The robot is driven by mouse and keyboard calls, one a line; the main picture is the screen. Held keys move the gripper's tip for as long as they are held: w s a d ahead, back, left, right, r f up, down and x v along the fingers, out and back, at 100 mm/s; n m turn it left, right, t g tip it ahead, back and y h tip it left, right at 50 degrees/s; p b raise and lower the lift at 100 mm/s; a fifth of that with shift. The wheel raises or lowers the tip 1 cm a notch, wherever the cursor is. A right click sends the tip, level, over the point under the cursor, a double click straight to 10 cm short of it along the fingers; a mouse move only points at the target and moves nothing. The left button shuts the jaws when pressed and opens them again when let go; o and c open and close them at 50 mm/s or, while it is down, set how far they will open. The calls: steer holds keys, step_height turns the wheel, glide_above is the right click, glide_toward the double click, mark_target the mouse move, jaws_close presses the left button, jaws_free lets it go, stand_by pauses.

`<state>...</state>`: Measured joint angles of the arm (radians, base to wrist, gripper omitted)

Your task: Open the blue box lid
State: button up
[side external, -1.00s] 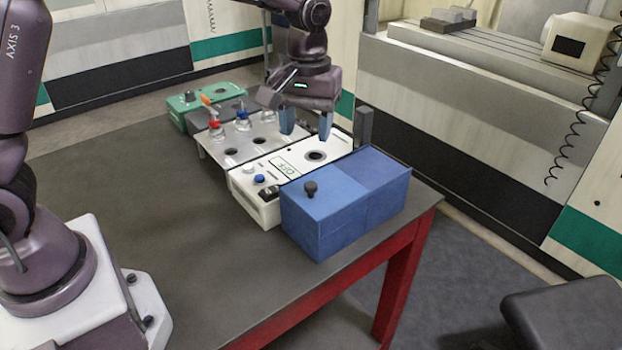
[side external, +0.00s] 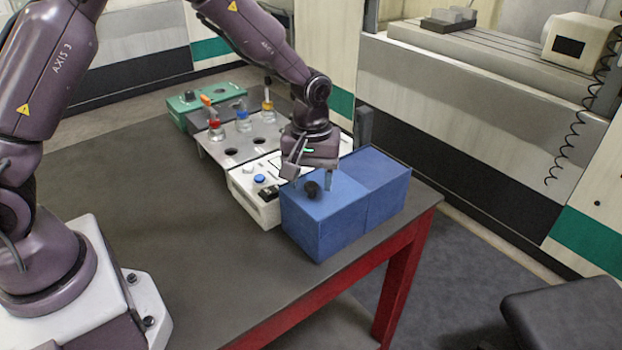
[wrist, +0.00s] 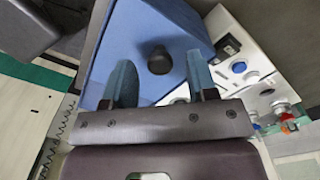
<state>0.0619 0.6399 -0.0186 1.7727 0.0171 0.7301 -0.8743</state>
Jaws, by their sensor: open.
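The blue box (side external: 345,222) stands at the table's right end, its lid (side external: 340,195) shut. A dark round knob (side external: 311,189) sits on the lid's left part; it also shows in the wrist view (wrist: 159,60). My gripper (side external: 312,186) is low over the lid, close beside the knob. In the wrist view my gripper (wrist: 161,78) is open, with its two blue fingers apart and the knob lying between and a little beyond their tips. I cannot tell whether the fingers are level with the knob.
A white device with a blue button (side external: 259,179) stands against the box's left side. Behind it are a grey rack (side external: 215,150) with several capped flasks and a green device (side external: 182,104). A grey post (side external: 364,125) rises behind the box. The table's left part (side external: 140,190) is clear.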

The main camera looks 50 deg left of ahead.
steer(key=shift+f, duration=0.4)
jaws_close()
steer(key=w, duration=1.2)
steer(key=shift+r, duration=0.1)
jaws_free()
